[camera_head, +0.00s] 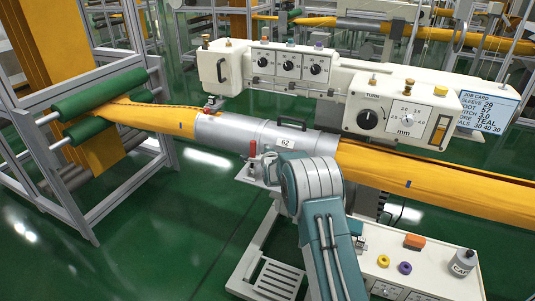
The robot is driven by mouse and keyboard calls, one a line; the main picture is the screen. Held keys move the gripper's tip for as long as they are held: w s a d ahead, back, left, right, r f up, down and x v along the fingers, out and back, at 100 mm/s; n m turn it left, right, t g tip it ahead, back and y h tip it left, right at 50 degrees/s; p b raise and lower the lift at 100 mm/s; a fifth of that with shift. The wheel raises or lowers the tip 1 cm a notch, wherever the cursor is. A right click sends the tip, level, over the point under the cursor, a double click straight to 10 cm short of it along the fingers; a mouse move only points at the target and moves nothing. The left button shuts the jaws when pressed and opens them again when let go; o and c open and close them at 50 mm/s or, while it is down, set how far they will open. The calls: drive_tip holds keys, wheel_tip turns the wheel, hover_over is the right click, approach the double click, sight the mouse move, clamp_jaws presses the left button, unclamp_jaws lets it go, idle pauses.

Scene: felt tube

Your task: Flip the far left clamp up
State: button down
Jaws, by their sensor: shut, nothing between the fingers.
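A metal tube section (240,134) marked 62 lies under the machine head, with orange felt running through it. A small red-tipped part (207,111), which looks like a clamp, sits at the tube's left end on the far side; its exact pose is too small to tell. Another clamp with an upright red handle (252,148) stands at the tube's near side, left of my arm. My teal and grey arm rises from the bottom and covers part of the tube's near right side. My gripper cannot be made out; it is hidden by the arm.
The white machine head (275,68) with dials runs above and behind the tube. Green rollers (97,97) on a grey frame stand at left. A white bench (425,272) at lower right holds an orange block, two small rings and a grey can. Green floor is clear at lower left.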

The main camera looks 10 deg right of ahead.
sight(253, 150)
drive_tip(key=shift+a+r, duration=0.2)
drive_tip(key=shift+a, duration=1.4)
drive_tip(key=shift+s+a+r+n+t, duration=0.15)
drive_tip(key=shift+s+a+n+t, duration=0.25)
drive_tip(key=shift+t, duration=0.3)
drive_tip(key=shift+s+a+n+t, duration=0.35)
drive_tip(key=shift+s+n+t, duration=0.05)
drive_tip(key=shift+s+t, duration=0.15)
drive_tip(key=shift+s+a+n+t, duration=0.3)
drive_tip(key=shift+s+n+t, duration=0.15)
drive_tip(key=shift+t, duration=0.1)
drive_tip(key=shift+s+a+f+n+t+y, duration=0.3)
drive_tip(key=shift+s+a+n+t, duration=0.2)
drive_tip(key=shift+s+n+t, duration=0.2)
drive_tip(key=shift+s+a+f+n+t+y, duration=0.25)
drive_tip(key=shift+s+a+f+n+t, duration=0.1)
drive_tip(key=shift+s+a+n+t, duration=0.3)
drive_tip(key=shift+s+a+f+n+t+y, duration=0.25)
drive_tip(key=shift+s+a+f+n+t, duration=0.15)
drive_tip(key=shift+s+n+t, duration=0.3)
drive_tip(key=shift+f, duration=0.1)
